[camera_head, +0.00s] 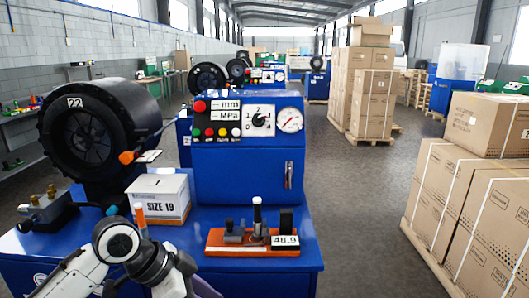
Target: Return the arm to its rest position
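White and grey links of one of my arms (118,243) stand bent at the bottom left, in front of the blue bench (255,284). They cover part of its front left area. I make out no gripper fingers on these links, and I cannot tell whether anything is held. No other arm shows. An orange-red tool base (222,249) with several dark and metal pieces and a "40.9" display (285,240) sits on the bench, to the right of the arm links and apart from them.
A blue control cabinet (240,178) with gauges stands behind the base. A "SIZE 19" box (160,197), a large black reel (95,130) and an orange-tipped lever (127,157) are at left. Stacked cartons (450,205) stand right, across clear floor (350,210).

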